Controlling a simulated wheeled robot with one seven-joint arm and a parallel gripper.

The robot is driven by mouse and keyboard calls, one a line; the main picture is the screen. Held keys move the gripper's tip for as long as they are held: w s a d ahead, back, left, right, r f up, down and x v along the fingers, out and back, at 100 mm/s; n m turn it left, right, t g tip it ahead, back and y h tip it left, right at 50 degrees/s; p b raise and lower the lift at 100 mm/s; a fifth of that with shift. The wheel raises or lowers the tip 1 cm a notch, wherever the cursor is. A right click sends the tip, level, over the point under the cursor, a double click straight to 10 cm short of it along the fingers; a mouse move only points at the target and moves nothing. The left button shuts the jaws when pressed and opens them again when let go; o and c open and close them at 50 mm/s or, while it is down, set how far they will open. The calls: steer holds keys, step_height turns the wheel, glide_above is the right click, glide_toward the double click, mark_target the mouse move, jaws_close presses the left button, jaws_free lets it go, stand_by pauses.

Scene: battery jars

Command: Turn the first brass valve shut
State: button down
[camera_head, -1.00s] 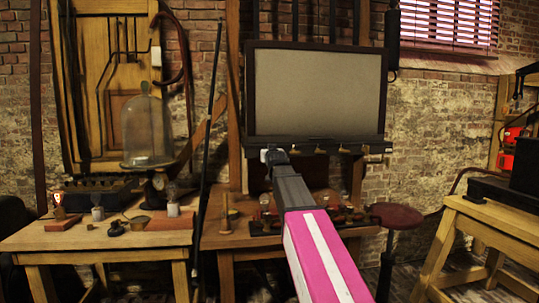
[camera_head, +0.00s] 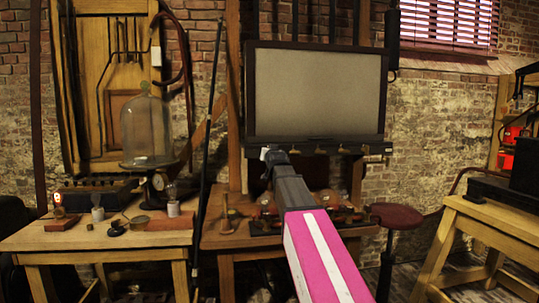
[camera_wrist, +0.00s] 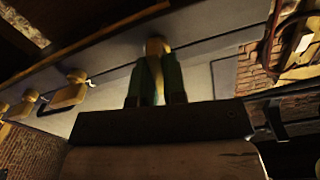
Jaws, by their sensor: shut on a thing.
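My gripper (camera_wrist: 156,82) is shut on a brass valve (camera_wrist: 157,46), whose top shows between and beyond the two dark green fingers in the wrist view. This valve is at one end of a row under the large framed panel (camera_head: 316,95). In the head view my gripper (camera_head: 272,156) is at the left end of the panel's lower ledge and hides the held valve. Other brass valves (camera_wrist: 72,90) stand along the same rail, apart from my fingers. How far the held valve is turned cannot be told.
A table (camera_head: 222,240) with small items stands below the panel. A glass bell jar (camera_head: 147,130) and a work table (camera_head: 60,238) are at the left. A round red stool (camera_head: 397,215) and another wooden table (camera_head: 490,222) are at the right.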

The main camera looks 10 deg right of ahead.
steer(key=m, duration=0.4)
steer(key=shift+d+m, duration=0.1)
steer(key=shift+m, duration=0.2)
steer(key=m, duration=0.3)
steer(key=shift+f+m, duration=0.1)
steer(key=shift+m, duration=0.2)
steer(key=m, duration=0.3)
steer(key=shift+d+f+m, duration=0.1)
steer(key=shift+m, duration=2.1)
steer(key=shift+f, duration=0.1)
steer(key=c, duration=1.2)
jaws_free()
